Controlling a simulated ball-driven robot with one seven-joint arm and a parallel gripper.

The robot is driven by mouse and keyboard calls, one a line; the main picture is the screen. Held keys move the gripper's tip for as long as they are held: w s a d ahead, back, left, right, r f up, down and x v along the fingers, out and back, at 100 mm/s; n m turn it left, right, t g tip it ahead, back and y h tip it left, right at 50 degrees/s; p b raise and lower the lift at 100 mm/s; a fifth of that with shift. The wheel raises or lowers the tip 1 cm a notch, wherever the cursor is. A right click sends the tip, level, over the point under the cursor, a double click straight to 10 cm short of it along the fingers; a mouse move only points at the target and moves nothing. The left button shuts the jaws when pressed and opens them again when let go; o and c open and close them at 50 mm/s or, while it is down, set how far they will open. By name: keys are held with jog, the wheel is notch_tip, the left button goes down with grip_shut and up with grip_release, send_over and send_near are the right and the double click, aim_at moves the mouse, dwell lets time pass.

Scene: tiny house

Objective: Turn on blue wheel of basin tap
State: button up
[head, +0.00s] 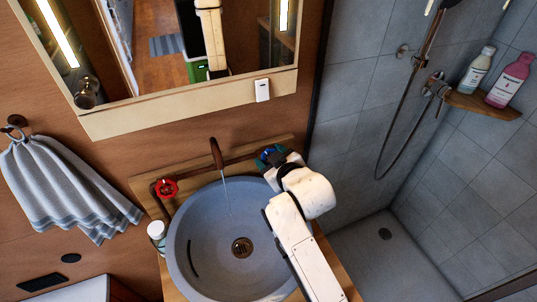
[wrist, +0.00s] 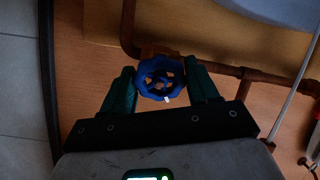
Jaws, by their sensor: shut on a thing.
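The blue wheel (wrist: 147,76) of the basin tap sits between the two dark green fingers of my gripper (wrist: 161,82) in the wrist view, with a finger against each side. In the head view my gripper (head: 270,156) is at the right end of the tap's pipe, and the blue wheel is mostly hidden there. The red wheel (head: 166,188) is on the left. The tap spout (head: 216,153) stands between them, and a thin stream of water runs from it into the grey round basin (head: 215,270).
My arm reaches over the basin's right side. A mirror (head: 150,60) hangs above, and a striped towel (head: 65,185) hangs at the left. A small white jar (head: 157,231) stands left of the basin. The shower with a bottle shelf (head: 480,102) is at the right.

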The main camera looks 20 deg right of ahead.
jog(key=shift+a+r+n, duration=0.15)
jog(key=shift+a+n, duration=0.05)
jog(key=shift+n, duration=0.4)
jog(key=o, duration=1)
jog(key=shift+o, duration=0.2)
jog(key=shift+s+d, duration=0.1)
jog(key=shift+s, duration=0.15)
jog(key=b+v, duration=0.1)
jog(key=v, duration=0.9)
jog(key=shift+s+r, duration=0.15)
jog(key=shift+r, duration=0.05)
